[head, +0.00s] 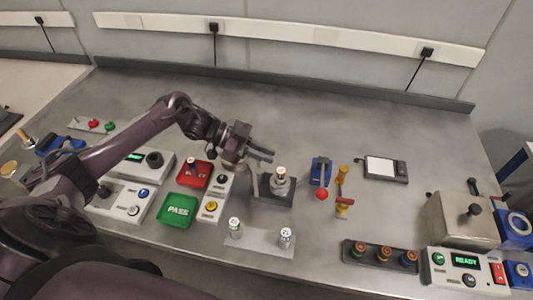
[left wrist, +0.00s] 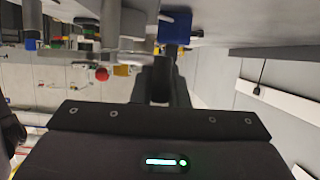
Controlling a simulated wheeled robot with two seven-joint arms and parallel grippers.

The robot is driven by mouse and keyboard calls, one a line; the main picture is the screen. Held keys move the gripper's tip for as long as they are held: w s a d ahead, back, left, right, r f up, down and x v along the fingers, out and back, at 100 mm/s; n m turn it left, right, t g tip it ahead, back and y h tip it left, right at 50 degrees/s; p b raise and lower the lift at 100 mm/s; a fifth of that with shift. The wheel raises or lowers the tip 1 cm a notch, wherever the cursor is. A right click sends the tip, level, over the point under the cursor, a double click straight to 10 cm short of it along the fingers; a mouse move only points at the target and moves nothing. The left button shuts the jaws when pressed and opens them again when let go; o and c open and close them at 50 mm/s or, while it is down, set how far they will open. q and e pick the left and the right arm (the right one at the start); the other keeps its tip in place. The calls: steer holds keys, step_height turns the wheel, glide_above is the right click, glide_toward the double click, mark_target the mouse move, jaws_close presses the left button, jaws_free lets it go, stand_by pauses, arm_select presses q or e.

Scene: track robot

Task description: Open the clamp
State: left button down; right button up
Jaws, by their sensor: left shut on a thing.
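The clamp looks to be the blue-based fixture (head: 320,170) with a dark lever and a red ball (head: 322,194) at its near end. In the left wrist view, which is upside down, its blue body (left wrist: 175,25) shows beyond the fingertips and the red ball (left wrist: 102,74) to the left. My left gripper (head: 266,155) is above the bench, left of the clamp and apart from it in the head view. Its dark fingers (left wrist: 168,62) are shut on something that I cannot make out. My right gripper is not in view.
A dark holder (head: 262,194) with a grey cylinder (head: 280,180) stands just below my gripper, beside the clamp. Red and green trays (head: 177,210) lie left. The rear bench is clear.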

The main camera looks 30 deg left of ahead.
arm_select(q)
steer(key=c, duration=1.4)
jaws_free()
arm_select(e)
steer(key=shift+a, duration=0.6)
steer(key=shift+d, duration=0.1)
arm_select(q)
steer(key=b+v, duration=0.2)
steer(key=v, duration=0.5)
steer(key=shift+a, duration=0.35)
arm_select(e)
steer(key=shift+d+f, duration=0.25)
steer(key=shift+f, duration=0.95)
arm_select(q)
steer(key=shift+r, duration=0.2)
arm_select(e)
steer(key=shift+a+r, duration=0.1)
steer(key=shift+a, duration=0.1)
